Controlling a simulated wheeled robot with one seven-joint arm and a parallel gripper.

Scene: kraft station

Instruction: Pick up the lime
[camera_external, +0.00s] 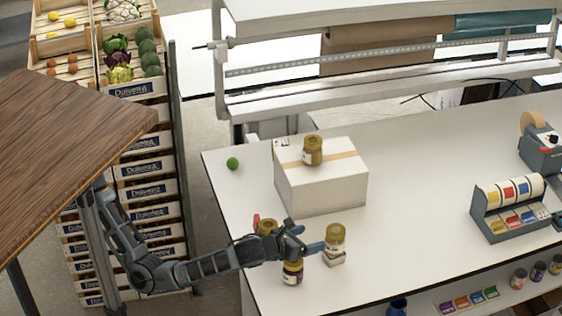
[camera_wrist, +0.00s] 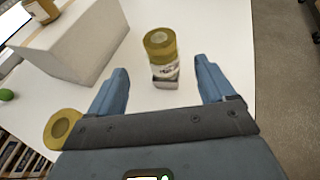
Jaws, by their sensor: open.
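The lime (camera_external: 233,163) is a small green ball on the white table, near its left edge and left of the cardboard box. It also shows at the left edge of the wrist view (camera_wrist: 7,95). My gripper (camera_external: 312,238) is open and empty, well apart from the lime, over the front part of the table. In the wrist view its two blue fingers (camera_wrist: 160,88) are spread, with a gold-lidded jar (camera_wrist: 160,44) beyond and between them. The jar stands on a small pale block (camera_wrist: 165,78).
A white box (camera_external: 322,185) with a jar (camera_external: 313,150) on top stands right of the lime. More jars (camera_external: 292,271) stand by my gripper. A label dispenser (camera_external: 512,208) and tape dispenser (camera_external: 541,140) are at the right. The table's middle right is clear.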

